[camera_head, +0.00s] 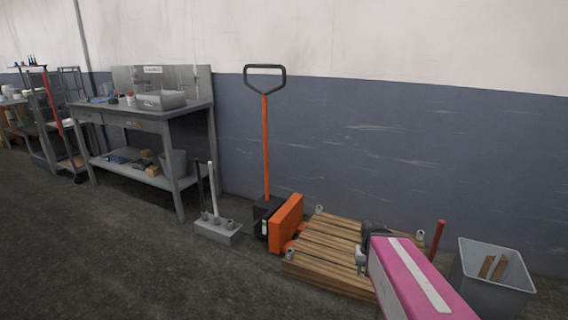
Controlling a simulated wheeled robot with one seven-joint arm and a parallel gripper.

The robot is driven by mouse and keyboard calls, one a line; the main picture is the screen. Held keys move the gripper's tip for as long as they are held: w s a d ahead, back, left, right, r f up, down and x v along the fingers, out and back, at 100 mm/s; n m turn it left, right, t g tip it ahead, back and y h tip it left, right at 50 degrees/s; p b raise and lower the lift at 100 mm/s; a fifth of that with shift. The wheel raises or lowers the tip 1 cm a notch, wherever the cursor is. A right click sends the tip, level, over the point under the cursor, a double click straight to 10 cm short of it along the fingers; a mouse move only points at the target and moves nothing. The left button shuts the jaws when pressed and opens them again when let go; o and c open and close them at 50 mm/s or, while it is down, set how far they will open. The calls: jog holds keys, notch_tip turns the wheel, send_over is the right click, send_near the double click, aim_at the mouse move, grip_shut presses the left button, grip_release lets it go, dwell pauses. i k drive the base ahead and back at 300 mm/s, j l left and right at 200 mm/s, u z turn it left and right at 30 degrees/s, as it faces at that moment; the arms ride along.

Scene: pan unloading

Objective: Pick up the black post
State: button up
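The black post (200,188) stands upright in a grey block (219,233) on the floor, in front of the right end of the workbench. A white post (213,187) stands beside it in the same block. My pink arm reaches in from the lower right. My gripper (361,260) shows as a small grey part at its end, over the wooden pallet and well to the right of the black post. It is too small and partly covered to tell whether it is open or shut.
An orange pallet jack (286,222) stands between the block and the wooden pallet (325,240). A red post (437,240) stands at the pallet's right, beside a grey bin (505,290). The workbench (185,112) is behind the block. Floor in front is clear.

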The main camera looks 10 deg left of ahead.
aim_at(204, 211)
jog(key=i+j, duration=0.1)
jog(key=j, duration=0.3)
jog(key=i+j, duration=0.1)
jog(key=j, duration=0.3)
jog(key=i+j, duration=0.1)
jog(key=j, duration=0.35)
jog(key=i+j, duration=0.1)
jog(key=j, duration=0.3)
jog(key=i+j, duration=0.15)
jog(key=j, duration=0.25)
jog(key=i+j, duration=0.1)
jog(key=j, duration=0.3)
jog(key=k+u, duration=0.05)
